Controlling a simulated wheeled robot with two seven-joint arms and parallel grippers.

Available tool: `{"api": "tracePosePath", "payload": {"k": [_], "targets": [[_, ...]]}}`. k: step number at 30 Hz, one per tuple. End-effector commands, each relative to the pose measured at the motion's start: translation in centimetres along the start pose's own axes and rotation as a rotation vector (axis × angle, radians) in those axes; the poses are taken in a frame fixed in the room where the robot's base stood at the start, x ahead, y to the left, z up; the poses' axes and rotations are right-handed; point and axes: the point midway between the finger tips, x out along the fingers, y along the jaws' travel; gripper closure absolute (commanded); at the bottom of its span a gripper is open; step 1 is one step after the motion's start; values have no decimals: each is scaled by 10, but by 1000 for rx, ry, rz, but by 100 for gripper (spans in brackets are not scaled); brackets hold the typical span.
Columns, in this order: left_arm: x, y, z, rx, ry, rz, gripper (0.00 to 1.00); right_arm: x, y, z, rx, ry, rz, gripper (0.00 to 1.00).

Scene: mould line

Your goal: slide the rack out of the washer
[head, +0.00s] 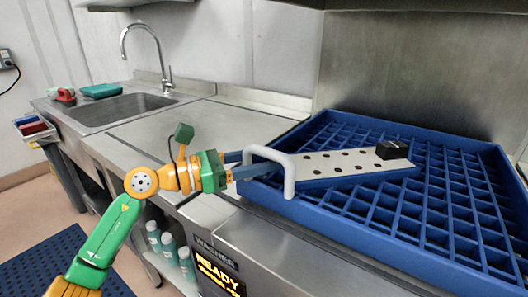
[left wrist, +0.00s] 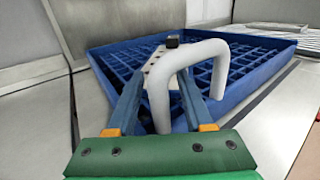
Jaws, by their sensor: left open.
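The blue rack (head: 440,262) is a wide tray with a grid floor, lying on the steel top at the right; it also shows in the left wrist view (left wrist: 240,95). A white hoop handle (head: 289,172) stands at its near left side. My left gripper (head: 266,174) is at this handle, its jaws open. In the left wrist view a leg of the handle (left wrist: 158,95) stands between the two blue fingers, with gaps beside it. The washer's front (head: 214,268) carries a lit "READY" display. My right gripper is in neither view.
A pale perforated strip (head: 335,164) with a black block (head: 392,149) on its end lies across the rack. A steel wall rises behind the rack. A sink (head: 120,110) with a tap is at the back left. Bottles (head: 170,246) stand below the counter.

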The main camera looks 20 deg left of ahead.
Motion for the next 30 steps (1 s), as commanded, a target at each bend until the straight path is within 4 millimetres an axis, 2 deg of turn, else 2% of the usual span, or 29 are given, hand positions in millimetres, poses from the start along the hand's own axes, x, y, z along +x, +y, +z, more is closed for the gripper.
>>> {"api": "tracePosePath", "payload": {"k": [6,12,30], "targets": [[1,0,-1,1,1,0,48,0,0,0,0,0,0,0],[1,0,-1,1,1,0,100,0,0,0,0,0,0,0],[1,0,-1,0,2,0,100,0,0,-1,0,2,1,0]]}}
